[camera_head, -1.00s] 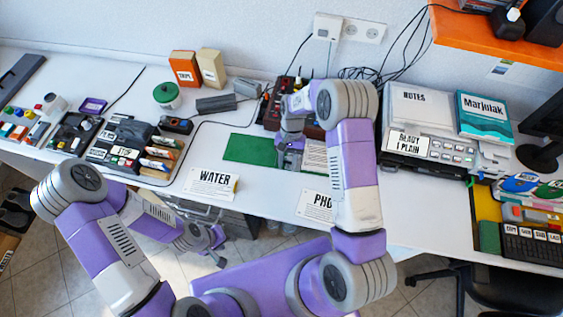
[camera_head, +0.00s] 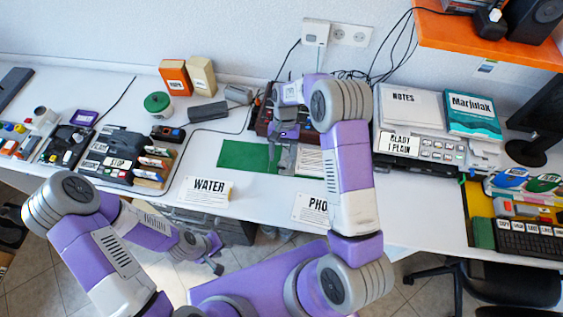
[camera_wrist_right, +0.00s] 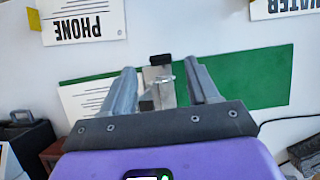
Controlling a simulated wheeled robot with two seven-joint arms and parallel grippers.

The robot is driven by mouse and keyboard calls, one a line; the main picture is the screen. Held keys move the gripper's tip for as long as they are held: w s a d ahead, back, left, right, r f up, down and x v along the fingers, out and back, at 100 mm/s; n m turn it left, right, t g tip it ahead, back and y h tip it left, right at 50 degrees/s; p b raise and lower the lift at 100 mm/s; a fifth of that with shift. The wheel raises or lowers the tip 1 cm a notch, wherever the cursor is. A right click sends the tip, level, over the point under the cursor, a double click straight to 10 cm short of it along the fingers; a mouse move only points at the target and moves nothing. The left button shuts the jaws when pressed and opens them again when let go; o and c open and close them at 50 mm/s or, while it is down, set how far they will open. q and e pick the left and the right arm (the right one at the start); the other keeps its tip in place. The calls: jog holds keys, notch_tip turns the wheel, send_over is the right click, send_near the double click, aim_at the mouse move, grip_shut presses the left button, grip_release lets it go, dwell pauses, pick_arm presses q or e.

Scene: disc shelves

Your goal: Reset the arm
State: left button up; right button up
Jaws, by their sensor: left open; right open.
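My right arm (camera_head: 350,165) reaches over the white table. Its gripper (camera_head: 282,160) is above the right end of a green mat (camera_head: 235,155). In the right wrist view the right gripper (camera_wrist_right: 163,90) has its two grey fingers spread apart. A small metallic piece with a dark block (camera_wrist_right: 158,82) shows between the fingers, over or on the mat; I cannot tell if it touches them. My left arm (camera_head: 105,250) is folded low in front of the table. The left gripper (camera_head: 214,262) is below the table edge, small in view, open and apart from the table's things.
The WATER card (camera_head: 205,189) and PHONE card (camera_head: 312,208) lie near the front edge. A dark red device (camera_head: 268,122) with cables stands behind the right gripper. A printer-like machine (camera_head: 420,145) stands right, and a black device cluster (camera_head: 125,155) left. An orange shelf (camera_head: 450,35) overhangs top right.

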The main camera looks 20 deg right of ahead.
jog(key=shift+v, duration=0.95)
